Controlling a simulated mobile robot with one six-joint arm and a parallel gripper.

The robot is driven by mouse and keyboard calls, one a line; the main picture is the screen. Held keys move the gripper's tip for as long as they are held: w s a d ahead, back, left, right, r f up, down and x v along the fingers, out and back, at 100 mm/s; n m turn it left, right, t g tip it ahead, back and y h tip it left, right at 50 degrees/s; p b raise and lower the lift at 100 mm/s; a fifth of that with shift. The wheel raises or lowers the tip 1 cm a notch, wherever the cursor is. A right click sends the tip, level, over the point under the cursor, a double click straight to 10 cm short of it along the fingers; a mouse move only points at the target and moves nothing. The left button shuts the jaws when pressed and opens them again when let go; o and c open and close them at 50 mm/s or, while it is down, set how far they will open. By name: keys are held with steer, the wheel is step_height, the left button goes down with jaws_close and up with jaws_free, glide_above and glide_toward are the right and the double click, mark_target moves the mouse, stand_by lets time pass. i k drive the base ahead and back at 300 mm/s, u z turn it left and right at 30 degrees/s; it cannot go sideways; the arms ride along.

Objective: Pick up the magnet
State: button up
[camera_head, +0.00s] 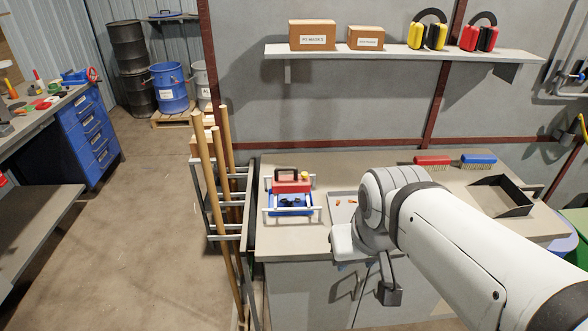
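On the left part of the workbench is a red block (287,187) with a black arched handle and a yellow knob. It sits at the back of a blue device (290,204) with pale side bars and two dark round parts. The red block may be the magnet, but I cannot tell for sure. My gripper (389,290) hangs at the bench's front side, to the right of and nearer than the red block, and apart from it. My arm hides much of it, so its opening does not show. No held object is visible.
A shallow grey tray (333,207) with small orange scraps lies partly behind my arm. A dark open tray (506,197) and red (432,161) and blue (478,160) brushes are at the right. Long wooden poles (208,178) stand in a rack at the bench's left end.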

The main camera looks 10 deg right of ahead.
mark_target(281, 184)
steer(key=z, duration=0.05)
steer(key=i, duration=1)
steer(key=z, duration=0.05)
